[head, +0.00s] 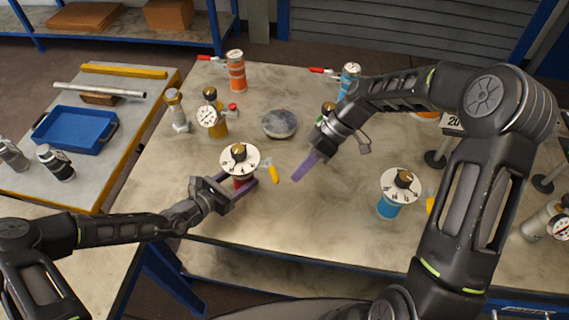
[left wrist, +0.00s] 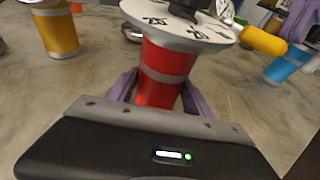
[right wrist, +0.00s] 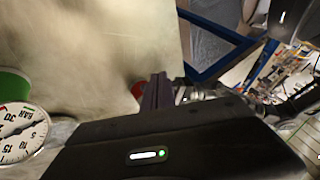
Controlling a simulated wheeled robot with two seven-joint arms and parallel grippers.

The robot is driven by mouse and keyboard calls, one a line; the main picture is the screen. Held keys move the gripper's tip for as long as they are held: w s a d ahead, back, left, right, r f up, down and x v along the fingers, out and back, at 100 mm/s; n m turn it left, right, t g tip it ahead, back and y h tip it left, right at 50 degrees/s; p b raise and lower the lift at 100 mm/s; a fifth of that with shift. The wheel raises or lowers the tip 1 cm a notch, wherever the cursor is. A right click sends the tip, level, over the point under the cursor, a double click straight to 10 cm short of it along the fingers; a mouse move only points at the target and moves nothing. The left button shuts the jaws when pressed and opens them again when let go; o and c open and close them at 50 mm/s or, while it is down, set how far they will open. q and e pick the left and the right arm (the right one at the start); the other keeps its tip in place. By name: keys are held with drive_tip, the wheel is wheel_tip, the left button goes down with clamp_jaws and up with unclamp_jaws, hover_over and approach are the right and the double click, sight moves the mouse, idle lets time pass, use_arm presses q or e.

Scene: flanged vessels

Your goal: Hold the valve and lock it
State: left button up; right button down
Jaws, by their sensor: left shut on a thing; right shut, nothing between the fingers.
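A red vessel (left wrist: 166,75) with a grey band carries a white numbered dial disc (head: 240,160) with a black knob on top. A yellow-handled lever (head: 272,174) sticks out at its right side; the yellow handle also shows in the left wrist view (left wrist: 262,40). My left gripper (head: 240,187) is shut on the red vessel, with purple fingers on either side of its body, below the disc. The vessel stands upright on the table. My right gripper (head: 300,172) is shut and empty, above the table to the right of the yellow lever and apart from it.
A blue vessel (head: 388,207) with a similar dial stands to the right. A yellow vessel with a gauge (head: 211,118), a grey round flange (head: 279,123) and an orange vessel (head: 236,75) stand behind. A side table at left holds a blue tray (head: 75,130). The front middle of the table is clear.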

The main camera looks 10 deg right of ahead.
sight(276, 173)
drive_tip(key=w+d+r+n, duration=0.2)
drive_tip(key=d+r+n, duration=0.1)
drive_tip(key=r+n, duration=0.1)
drive_tip(key=w+d+r+n+y, duration=0.1)
drive_tip(key=w+d+r+n, duration=0.1)
drive_tip(key=r, duration=0.4)
drive_tip(key=shift+d+n+t+y, duration=0.35)
drive_tip(key=shift+d+n, duration=0.25)
drive_tip(key=shift+n, duration=0.3)
drive_tip(key=shift+s+f, duration=0.1)
drive_tip(key=shift+f, duration=0.05)
drive_tip(key=x, duration=1.4)
drive_tip(key=shift+d, duration=0.1)
